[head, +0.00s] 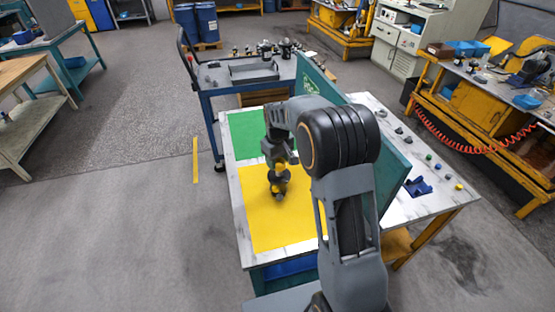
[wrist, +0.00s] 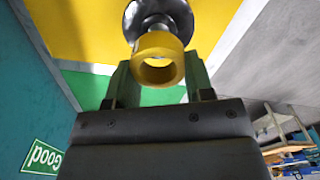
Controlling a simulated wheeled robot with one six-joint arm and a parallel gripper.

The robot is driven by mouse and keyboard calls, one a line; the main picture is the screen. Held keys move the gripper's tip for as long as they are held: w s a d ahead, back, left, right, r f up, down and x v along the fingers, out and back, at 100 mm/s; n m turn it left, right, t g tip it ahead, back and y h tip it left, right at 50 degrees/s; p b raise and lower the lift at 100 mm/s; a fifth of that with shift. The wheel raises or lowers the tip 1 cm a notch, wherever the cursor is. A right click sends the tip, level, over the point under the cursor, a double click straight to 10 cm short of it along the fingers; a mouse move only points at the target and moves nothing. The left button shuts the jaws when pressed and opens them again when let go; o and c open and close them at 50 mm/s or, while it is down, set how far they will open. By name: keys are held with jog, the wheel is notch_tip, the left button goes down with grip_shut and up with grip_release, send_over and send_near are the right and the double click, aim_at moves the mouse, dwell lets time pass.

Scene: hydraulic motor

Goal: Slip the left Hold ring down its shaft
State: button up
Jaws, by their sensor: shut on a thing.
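A yellow ring (wrist: 158,70), which I take to be the Hold ring, sits between the two fingers of my gripper (wrist: 159,62) in the wrist view. My gripper is shut on it. A rounded, shiny metal part (wrist: 160,12) lies just beyond the ring. I cannot tell whether the ring is around a shaft. In the head view my gripper (head: 279,158) is above a dark motor part (head: 278,189) standing on the yellow mat (head: 265,225). The ring is small there, and my gripper partly hides it.
A green mat (head: 245,130) lies behind the yellow one. A teal upright panel (head: 393,180) stands along the right of the mats, partly behind my arm. Beyond it lie a blue fixture (head: 418,187) and small parts. A cart (head: 240,75) stands behind the table.

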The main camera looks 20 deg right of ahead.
jog(key=shift+f, duration=0.35)
dwell(0.5)
jog(key=shift+f+b, duration=0.95)
jog(key=shift+f, duration=0.2)
jog(key=o, duration=1)
jog(key=shift+r, duration=0.1)
jog(key=shift+r+p, duration=2.2)
jog(key=shift+r, duration=0.75)
jog(key=shift+r, duration=0.1)
